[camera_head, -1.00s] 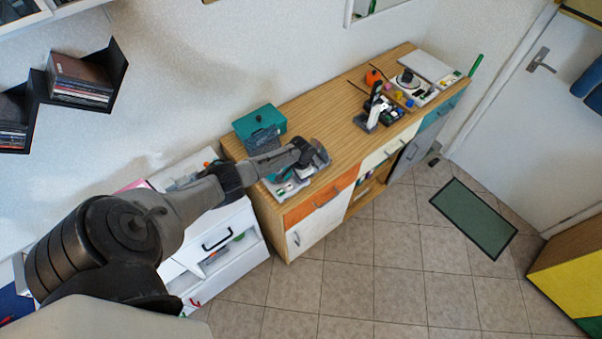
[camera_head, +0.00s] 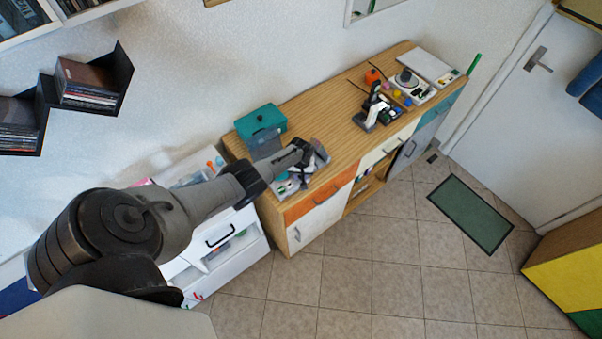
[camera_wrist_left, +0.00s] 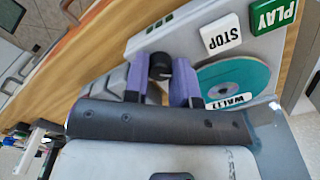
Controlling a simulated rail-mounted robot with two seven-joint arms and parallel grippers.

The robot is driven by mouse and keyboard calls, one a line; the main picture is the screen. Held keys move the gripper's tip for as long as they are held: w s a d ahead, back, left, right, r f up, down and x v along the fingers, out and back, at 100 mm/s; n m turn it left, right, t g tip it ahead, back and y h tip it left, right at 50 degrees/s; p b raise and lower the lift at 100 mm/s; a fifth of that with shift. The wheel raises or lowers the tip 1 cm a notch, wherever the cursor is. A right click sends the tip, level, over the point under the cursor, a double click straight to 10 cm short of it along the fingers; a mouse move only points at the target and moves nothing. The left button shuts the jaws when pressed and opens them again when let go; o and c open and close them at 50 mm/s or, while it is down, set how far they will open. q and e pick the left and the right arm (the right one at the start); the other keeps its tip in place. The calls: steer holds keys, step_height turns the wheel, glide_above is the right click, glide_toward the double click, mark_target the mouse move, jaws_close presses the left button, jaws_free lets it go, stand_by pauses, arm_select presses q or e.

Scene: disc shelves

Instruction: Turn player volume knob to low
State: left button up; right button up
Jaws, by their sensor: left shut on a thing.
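The disc player is a grey unit on the wooden cabinet top. In the left wrist view it shows a green PLAY button (camera_wrist_left: 271,13), a white STOP button (camera_wrist_left: 221,34) and a teal disc (camera_wrist_left: 235,82) with a label. Its black knob (camera_wrist_left: 160,62) sits between the purple fingers of my left gripper (camera_wrist_left: 160,78), which is shut on it. In the head view my left gripper (camera_head: 309,158) is over the player (camera_head: 287,187), and my arm hides the knob. The knob's setting cannot be read. My right gripper is not in view.
A teal box (camera_head: 261,123) stands behind the player, close to my left wrist. Further along the cabinet top are a black-and-white device (camera_head: 377,108) and a second unit (camera_head: 411,88). Bare wood (camera_head: 335,112) lies between. A white drawer unit (camera_head: 232,236) is under my arm.

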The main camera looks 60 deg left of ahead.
arm_select(q)
steer(key=n, duration=0.6)
steer(key=shift+p, duration=0.4)
steer(key=shift+n, duration=2.1)
steer(key=o, duration=0.9)
